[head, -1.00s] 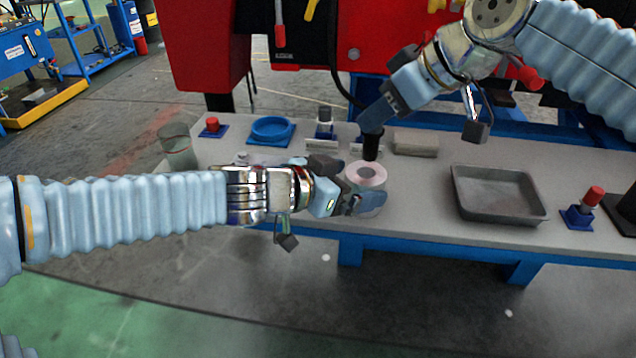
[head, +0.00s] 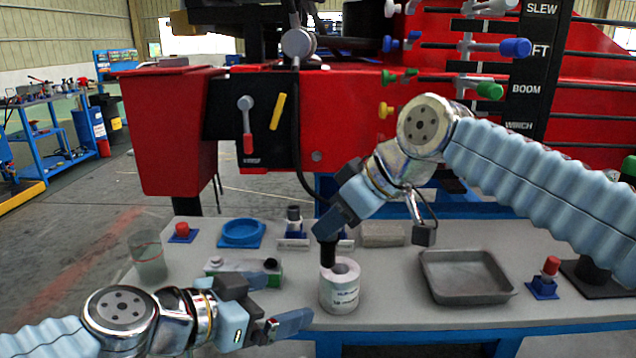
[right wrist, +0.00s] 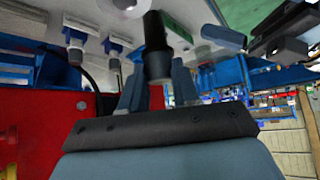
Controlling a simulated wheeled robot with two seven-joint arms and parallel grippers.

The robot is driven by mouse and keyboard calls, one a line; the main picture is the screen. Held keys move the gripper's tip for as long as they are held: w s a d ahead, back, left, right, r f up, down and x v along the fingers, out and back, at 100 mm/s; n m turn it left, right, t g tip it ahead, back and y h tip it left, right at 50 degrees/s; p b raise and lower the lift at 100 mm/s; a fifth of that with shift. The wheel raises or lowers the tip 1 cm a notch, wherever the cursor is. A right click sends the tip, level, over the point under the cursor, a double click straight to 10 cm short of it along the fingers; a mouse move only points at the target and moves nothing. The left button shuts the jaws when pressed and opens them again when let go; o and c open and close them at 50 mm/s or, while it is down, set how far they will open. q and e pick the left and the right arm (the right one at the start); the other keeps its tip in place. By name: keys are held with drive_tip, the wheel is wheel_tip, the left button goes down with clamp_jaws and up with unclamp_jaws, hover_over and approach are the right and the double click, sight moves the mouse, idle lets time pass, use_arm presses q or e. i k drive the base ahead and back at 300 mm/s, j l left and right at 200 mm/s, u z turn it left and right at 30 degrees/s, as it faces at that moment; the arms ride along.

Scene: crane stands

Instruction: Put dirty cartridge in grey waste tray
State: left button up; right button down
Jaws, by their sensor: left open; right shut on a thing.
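The dirty cartridge looks to be the dark cylinder (head: 328,254) held by my right gripper (head: 334,230), which is shut on it. The cylinder hangs upright, its lower end at the top of a white labelled canister (head: 340,293) with a round opening. I cannot tell whether they touch. The right wrist view shows the dark cylinder (right wrist: 155,50) between the fingers. The grey waste tray (head: 465,285) lies empty on the bench, right of the canister. My left gripper (head: 284,300) is open and empty, left of the canister and apart from it.
A glass beaker (head: 148,262), blue ring dish (head: 241,233) and small box with a black knob (head: 262,275) stand to the left. A grey block (head: 383,235) lies behind. A red-capped item (head: 545,275) stands right of the tray. Bench between canister and tray is clear.

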sight(462, 281)
drive_tip(key=k+j, duration=0.3)
drive_tip(key=j, duration=0.15)
drive_tip(key=k+j, duration=0.35)
drive_tip(key=j, duration=0.1)
